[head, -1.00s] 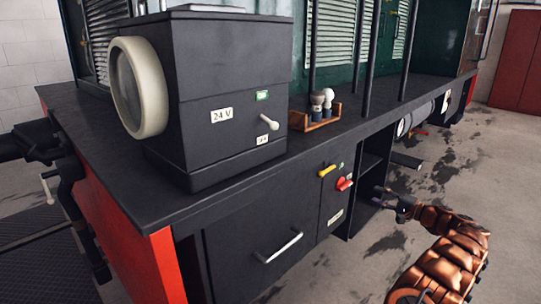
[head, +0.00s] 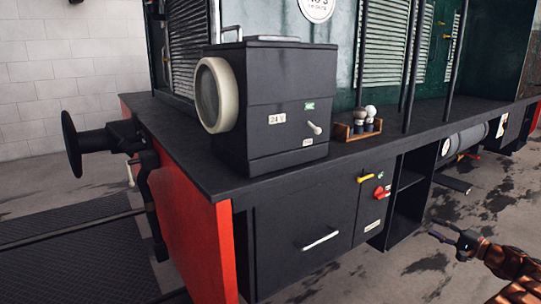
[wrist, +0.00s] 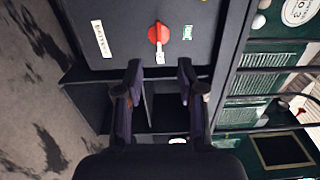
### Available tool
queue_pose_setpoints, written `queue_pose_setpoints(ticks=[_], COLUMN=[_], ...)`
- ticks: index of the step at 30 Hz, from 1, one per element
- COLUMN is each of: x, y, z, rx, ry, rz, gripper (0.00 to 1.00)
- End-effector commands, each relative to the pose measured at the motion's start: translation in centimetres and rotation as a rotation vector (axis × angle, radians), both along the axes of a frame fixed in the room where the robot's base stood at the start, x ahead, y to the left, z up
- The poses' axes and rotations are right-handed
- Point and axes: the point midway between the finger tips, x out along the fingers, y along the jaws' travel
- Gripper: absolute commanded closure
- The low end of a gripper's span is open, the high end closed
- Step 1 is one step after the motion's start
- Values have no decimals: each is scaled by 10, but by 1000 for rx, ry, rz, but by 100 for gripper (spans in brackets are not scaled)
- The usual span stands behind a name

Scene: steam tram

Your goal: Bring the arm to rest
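My gripper (head: 455,240) is at the lower right of the head view, in front of the tram's open shelf compartment (head: 405,215). The bronze segmented arm behind it is cut off by the right edge. In the wrist view my gripper (wrist: 160,82) has its two dark fingers apart with nothing between them. Beyond the fingertips is the dark panel with a red rotary switch (wrist: 158,33), which also shows in the head view (head: 382,192). No contact between the gripper and the tram is visible.
The tram's dark deck (head: 190,165) carries a lamp box (head: 275,105) and a small wooden tray (head: 343,133) with bulbs. A yellow lever (head: 365,178) and a drawer handle (head: 320,240) are on its side. A buffer (head: 75,145) juts out at left. Stained floor (head: 425,270) is open at lower right.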

Motion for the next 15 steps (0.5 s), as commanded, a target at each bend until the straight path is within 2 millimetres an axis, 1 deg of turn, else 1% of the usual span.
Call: queue_pose_setpoints(ticks=[1,8,11,14,15], x=[4,13,17,20,22], y=[10,38,54,74,84], z=[6,27,39,54,61], rx=[2,12,18,23,24], ry=[4,24,37,51,58], rz=[16,61,87,119,134], gripper=[61,61,61,61,61])
